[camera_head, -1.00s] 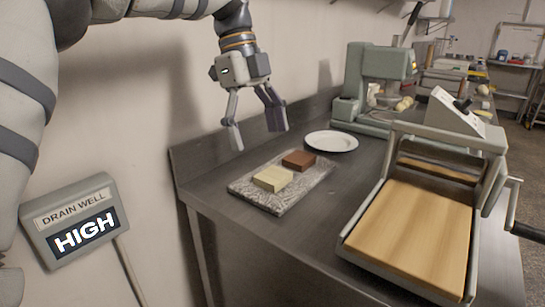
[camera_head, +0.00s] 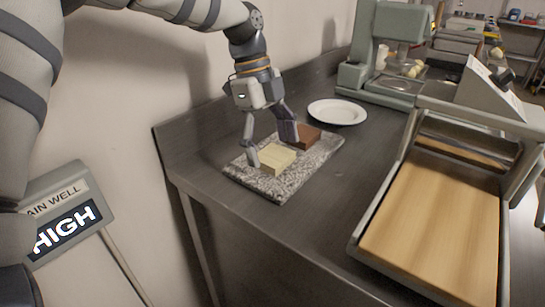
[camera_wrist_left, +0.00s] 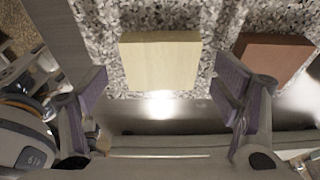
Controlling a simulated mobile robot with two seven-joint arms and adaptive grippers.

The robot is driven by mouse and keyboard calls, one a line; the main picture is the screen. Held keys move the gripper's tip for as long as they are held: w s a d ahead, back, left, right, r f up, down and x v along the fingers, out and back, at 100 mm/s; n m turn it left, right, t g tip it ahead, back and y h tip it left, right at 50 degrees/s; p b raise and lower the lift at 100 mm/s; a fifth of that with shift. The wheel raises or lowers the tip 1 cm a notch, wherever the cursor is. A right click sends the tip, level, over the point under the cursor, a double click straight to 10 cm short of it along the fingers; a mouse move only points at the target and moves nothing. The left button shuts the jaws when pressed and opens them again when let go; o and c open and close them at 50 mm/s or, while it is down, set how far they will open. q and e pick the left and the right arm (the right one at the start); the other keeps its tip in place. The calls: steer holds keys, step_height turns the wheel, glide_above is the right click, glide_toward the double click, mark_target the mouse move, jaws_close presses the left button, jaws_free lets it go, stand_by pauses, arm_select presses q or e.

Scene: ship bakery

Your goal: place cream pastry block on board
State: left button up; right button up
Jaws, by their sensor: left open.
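The cream pastry block (camera_head: 277,158) lies flat on a grey speckled slab (camera_head: 265,188), beside a brown block (camera_head: 308,137). My left gripper (camera_head: 270,148) is open and close over the cream block, with its fingers pointing down. In the left wrist view the cream block (camera_wrist_left: 160,60) shows between the two open fingers (camera_wrist_left: 162,80), with the right finger near the gap to the brown block (camera_wrist_left: 270,55). I cannot tell whether a finger touches it. A pale wooden board (camera_head: 435,235) sits in the framed machine at the right. My right gripper is not in view.
A white plate (camera_head: 337,112) lies behind the slab. A green mixer-like machine (camera_head: 385,45) stands farther back. The wall is close at the left of the steel counter (camera_head: 300,235). Bare counter lies between slab and framed machine. A sign (camera_head: 65,225) stands at the lower left.

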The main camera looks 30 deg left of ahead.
arm_select(q)
steer(key=shift+d+f, duration=0.1)
steer(key=shift+f, duration=0.35)
steer(key=c, duration=1.4)
